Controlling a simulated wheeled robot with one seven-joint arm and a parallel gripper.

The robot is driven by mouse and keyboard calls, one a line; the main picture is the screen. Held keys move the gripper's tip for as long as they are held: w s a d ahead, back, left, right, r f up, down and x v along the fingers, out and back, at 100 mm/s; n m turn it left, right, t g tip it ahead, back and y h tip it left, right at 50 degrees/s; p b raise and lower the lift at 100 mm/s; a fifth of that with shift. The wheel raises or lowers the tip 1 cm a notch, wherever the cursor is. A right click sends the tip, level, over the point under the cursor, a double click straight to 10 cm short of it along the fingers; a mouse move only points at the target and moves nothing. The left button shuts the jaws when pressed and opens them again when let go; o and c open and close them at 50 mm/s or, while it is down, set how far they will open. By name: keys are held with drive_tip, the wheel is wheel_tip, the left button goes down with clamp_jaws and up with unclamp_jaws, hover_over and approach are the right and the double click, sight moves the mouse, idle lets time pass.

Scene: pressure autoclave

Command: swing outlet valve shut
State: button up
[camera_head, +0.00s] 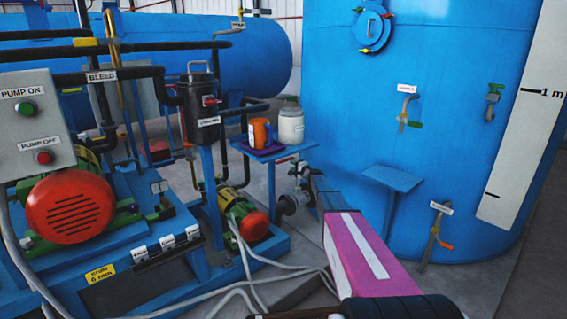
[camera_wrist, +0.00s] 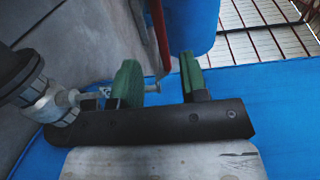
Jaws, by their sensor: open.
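The likely outlet valve (camera_head: 300,177) is a pale metal fitting with a round flange, low between the pump frame and the big blue tank in the head view. My arm reaches to it and partly hides it. In the wrist view the pale fitting (camera_wrist: 58,104) lies left of my gripper (camera_wrist: 160,62), with a thin stem running behind the left finger. A red bar (camera_wrist: 159,35), perhaps its lever, comes down from the top between the two green fingers. The fingers are apart, with a gap on each side of the bar; I cannot tell whether either touches it.
The big blue tank (camera_head: 440,160) is to the right. The green and red pump (camera_head: 245,212) and loose pale hoses (camera_head: 290,268) lie low at left.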

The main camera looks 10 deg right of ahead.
sight(285, 161)
drive_tip(key=x, duration=0.9)
drive_tip(key=shift+w, duration=0.1)
drive_tip(key=shift+a, duration=0.1)
clamp_jaws()
